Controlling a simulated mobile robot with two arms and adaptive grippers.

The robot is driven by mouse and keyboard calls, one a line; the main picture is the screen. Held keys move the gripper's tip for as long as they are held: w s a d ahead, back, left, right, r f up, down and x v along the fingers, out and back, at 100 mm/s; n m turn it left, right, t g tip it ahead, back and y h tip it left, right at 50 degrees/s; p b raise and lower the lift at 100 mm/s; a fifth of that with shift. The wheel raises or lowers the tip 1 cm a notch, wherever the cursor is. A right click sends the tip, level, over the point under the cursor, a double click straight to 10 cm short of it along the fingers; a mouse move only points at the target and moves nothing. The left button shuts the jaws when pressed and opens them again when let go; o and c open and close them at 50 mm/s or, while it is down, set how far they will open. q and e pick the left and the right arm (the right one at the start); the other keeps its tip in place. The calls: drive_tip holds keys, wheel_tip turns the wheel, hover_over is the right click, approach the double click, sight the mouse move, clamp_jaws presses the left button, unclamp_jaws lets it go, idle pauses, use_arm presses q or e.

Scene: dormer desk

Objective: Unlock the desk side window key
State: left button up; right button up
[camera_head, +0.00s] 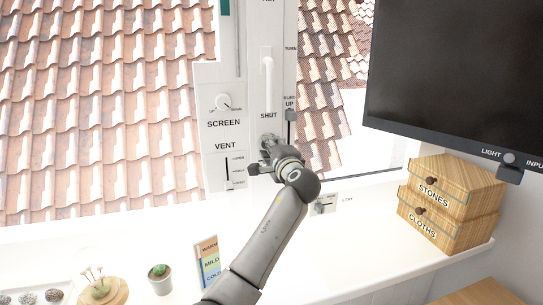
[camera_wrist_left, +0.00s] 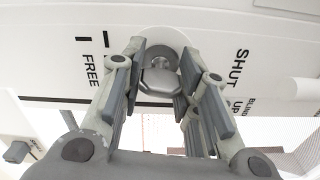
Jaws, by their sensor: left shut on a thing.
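The window key (camera_wrist_left: 158,80) is a grey, rounded head in front of a round pale plate on the white window frame, between the printed words FREE and SHUT. My left gripper (camera_wrist_left: 162,70) has a finger on each side of the key and is shut on it. In the head view my left gripper (camera_head: 268,150) is at the frame just below the SHUT label and hides most of the key. A white window handle (camera_head: 267,78) hangs upright above it. My right gripper is in neither view.
A panel with a SCREEN knob (camera_head: 223,102) and a VENT slider (camera_head: 228,172) is close left of the gripper. A blind slider (camera_head: 290,115) is close right. A dark monitor (camera_head: 455,75), wooden boxes (camera_head: 450,187) and a cactus pot (camera_head: 160,280) stand around.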

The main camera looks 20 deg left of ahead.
use_arm(q)
drive_tip(key=shift+f+n+b, duration=0.15)
drive_tip(key=shift+n+b, duration=0.3)
drive_tip(key=shift+n, duration=0.35)
drive_tip(key=o, duration=1)
drive_tip(key=v, duration=1.2)
